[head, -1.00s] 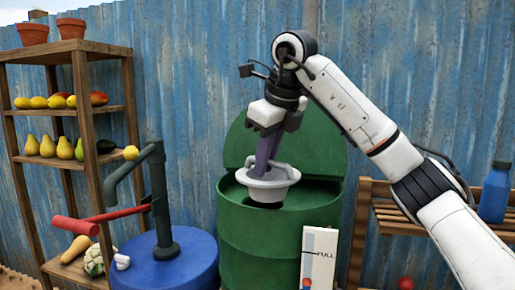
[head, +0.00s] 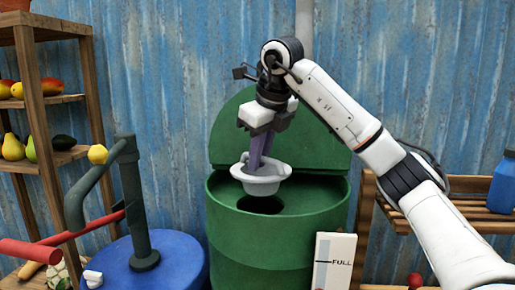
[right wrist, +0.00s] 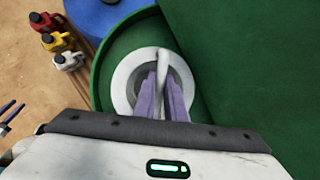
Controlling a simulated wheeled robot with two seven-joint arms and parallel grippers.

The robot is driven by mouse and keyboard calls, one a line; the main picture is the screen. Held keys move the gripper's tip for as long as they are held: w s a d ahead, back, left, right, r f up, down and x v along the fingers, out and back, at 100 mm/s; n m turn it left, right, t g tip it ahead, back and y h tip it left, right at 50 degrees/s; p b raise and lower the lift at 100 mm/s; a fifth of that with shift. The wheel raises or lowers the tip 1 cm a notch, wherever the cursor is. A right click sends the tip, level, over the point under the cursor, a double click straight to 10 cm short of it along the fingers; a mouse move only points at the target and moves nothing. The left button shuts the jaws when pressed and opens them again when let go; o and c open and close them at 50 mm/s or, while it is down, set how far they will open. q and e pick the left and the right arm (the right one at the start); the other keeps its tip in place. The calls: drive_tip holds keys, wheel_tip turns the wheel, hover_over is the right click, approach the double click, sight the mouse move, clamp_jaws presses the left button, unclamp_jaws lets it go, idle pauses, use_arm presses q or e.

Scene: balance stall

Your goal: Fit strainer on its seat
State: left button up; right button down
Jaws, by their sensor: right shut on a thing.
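The strainer (head: 264,186) is a pale grey bowl with a wide rim and a handle across its top. My right gripper (head: 257,165) has purple fingers and is shut on that handle from above. The strainer hangs over the dark round hole (head: 258,205) in the top of the green drum (head: 265,246). In the head view a little of the hole shows below the strainer, which looks slightly raised above it. In the right wrist view the strainer's ring (right wrist: 124,82) surrounds the purple fingers and hides the hole. My left gripper is out of view.
The drum's green lid (head: 300,135) stands up behind the hole. A blue barrel (head: 165,262) with a dark green pump and red lever (head: 28,250) stands left. A white FULL gauge (head: 333,262) is at the drum's front. Shelves flank both sides. Small colored jugs (right wrist: 57,41) stand on the ground.

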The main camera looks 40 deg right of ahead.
wheel_tip(320, 180, down, 3)
drive_tip(key=b, duration=0.2)
drive_tip(key=shift+b, duration=0.4)
drive_tip(key=shift+f+b, duration=1.15)
drive_tip(key=shift+f, duration=0.95)
drive_tip(key=shift+p, duration=0.3)
drive_tip(key=shift+f, duration=0.4)
drive_tip(key=c, duration=1.3)
unclamp_jaws()
drive_tip(key=shift+o, duration=0.2)
